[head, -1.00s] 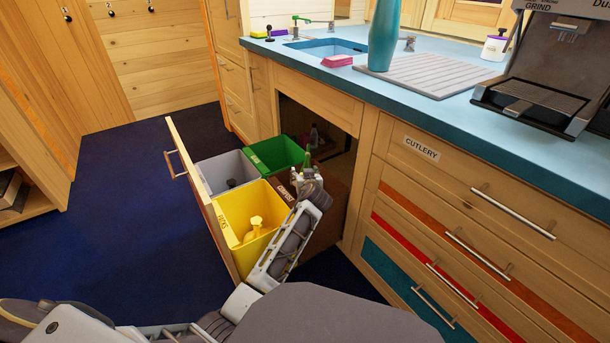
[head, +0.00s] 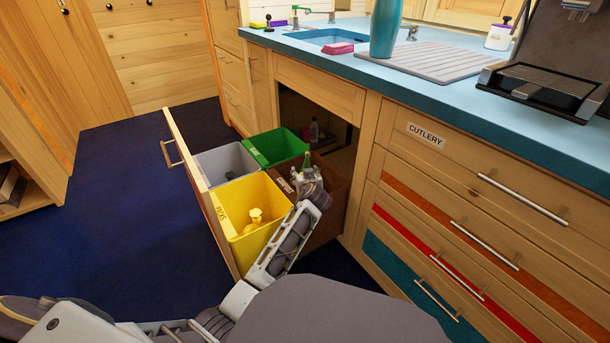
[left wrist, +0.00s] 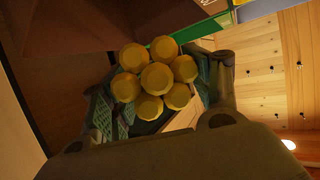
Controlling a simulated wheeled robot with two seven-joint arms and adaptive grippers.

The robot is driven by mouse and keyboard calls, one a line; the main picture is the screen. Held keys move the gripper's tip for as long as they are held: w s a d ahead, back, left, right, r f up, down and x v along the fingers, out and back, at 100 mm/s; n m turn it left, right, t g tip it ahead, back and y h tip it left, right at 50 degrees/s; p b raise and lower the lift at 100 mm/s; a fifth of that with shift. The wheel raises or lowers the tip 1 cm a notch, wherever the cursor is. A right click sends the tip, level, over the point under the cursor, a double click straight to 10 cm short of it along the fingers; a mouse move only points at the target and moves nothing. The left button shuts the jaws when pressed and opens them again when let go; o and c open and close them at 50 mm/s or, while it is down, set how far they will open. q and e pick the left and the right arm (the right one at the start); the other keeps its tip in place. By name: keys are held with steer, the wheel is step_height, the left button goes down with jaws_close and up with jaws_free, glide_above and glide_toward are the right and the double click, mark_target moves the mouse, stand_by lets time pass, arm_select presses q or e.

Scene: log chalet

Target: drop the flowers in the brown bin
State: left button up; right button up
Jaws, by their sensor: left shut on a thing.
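The flowers show in the left wrist view as a bunch of round yellow heads (left wrist: 157,77) between my finger pads. In the head view a green pointed part (head: 307,160), seemingly of the bunch, sticks up at my gripper. My left gripper (head: 304,180) is shut on the flowers, at the brown bin. The brown bin (head: 336,188) stands in the pulled-out drawer, right of the yellow bin, with a label on its rim. My arm hides part of it. The brown bin also shows in the left wrist view (left wrist: 80,28). My right gripper is not in view.
The drawer also holds a yellow bin (head: 236,200) with yellow things in it, a grey bin (head: 226,162) and a green bin (head: 275,148). The open cabinet and blue counter (head: 440,92) lie to the right. Blue floor (head: 120,200) is clear on the left.

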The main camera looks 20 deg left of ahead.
arm_select(q)
steer(key=o, duration=1.4)
steer(key=shift+c, duration=0.2)
steer(key=shift+r, duration=5.05)
steer(key=shift+f, duration=0.15)
